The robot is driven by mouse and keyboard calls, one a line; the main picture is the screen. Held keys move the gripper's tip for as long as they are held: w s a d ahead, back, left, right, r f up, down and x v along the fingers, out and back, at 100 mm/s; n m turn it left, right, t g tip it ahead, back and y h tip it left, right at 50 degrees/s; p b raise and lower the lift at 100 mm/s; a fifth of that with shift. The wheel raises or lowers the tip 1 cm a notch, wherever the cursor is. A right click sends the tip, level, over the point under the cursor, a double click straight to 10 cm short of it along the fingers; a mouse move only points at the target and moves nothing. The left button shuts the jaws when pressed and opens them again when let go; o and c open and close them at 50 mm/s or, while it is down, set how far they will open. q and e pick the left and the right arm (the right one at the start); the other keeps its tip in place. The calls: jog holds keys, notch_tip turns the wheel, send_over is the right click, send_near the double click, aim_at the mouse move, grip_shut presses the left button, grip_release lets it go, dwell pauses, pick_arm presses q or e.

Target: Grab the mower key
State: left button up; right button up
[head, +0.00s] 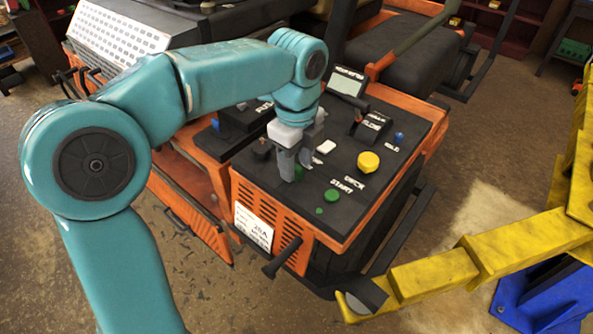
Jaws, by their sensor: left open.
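The mower's black control panel (372,143) with an orange rim faces up in the middle of the head view. My left gripper (294,164) points down over the left part of the panel, its grey fingers open. The mower key cannot be made out; the fingers cover part of the panel where small parts sit. A dark round knob (261,150) shows just left of the fingers. I cannot tell whether the fingertips touch anything. My right gripper is not in view.
A yellow button (368,162), a green button (332,195) and a white switch (326,147) lie right of the fingers. A small display (348,82) stands at the panel's back. A yellow lift arm (438,272) reaches in from the right. A black seat (404,56) is behind.

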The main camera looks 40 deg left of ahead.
pick_arm(q)
jog(key=shift+s, duration=0.2)
jog(key=shift+s+a+r, duration=0.1)
jog(key=shift+s, duration=0.05)
jog(key=c, duration=0.5)
grip_shut()
jog(key=shift+w, duration=0.25)
jog(key=shift+s, duration=0.15)
